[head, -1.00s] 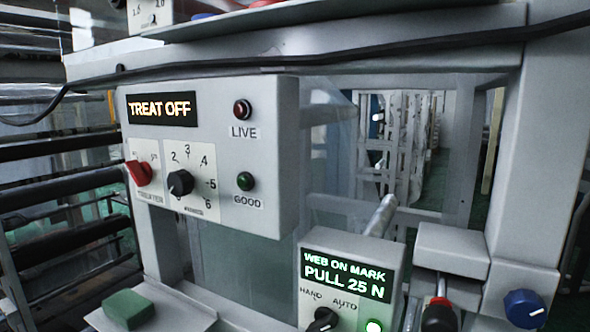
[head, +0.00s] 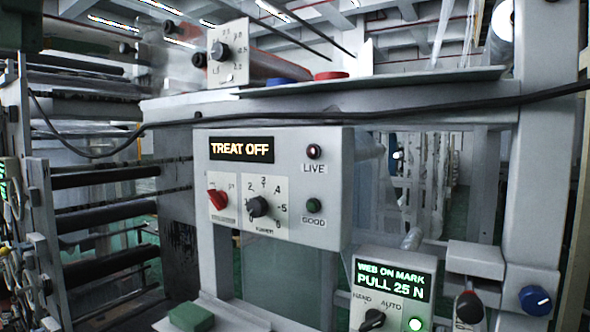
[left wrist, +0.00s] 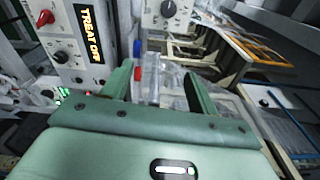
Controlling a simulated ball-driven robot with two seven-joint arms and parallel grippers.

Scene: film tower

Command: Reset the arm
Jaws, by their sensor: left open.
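My left gripper (left wrist: 158,80) shows in the left wrist view, with two green fingers spread apart and nothing between them. The grey control panel reading "TREAT OFF" (head: 332,190) stands in the middle of the head view. It also shows at the upper left of the left wrist view (left wrist: 75,73), to the left of my fingers and apart from them. No gripper shows in the head view, and my right gripper is in neither view.
A smaller box reading "WEB ON MARK PULL 25 N" (head: 365,265) stands at lower right. A dial box (head: 229,55) sits on the upper ledge. A black cable (head: 400,111) crosses the frame. Dark rollers (head: 105,177) line the left. A green block (head: 191,317) lies below.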

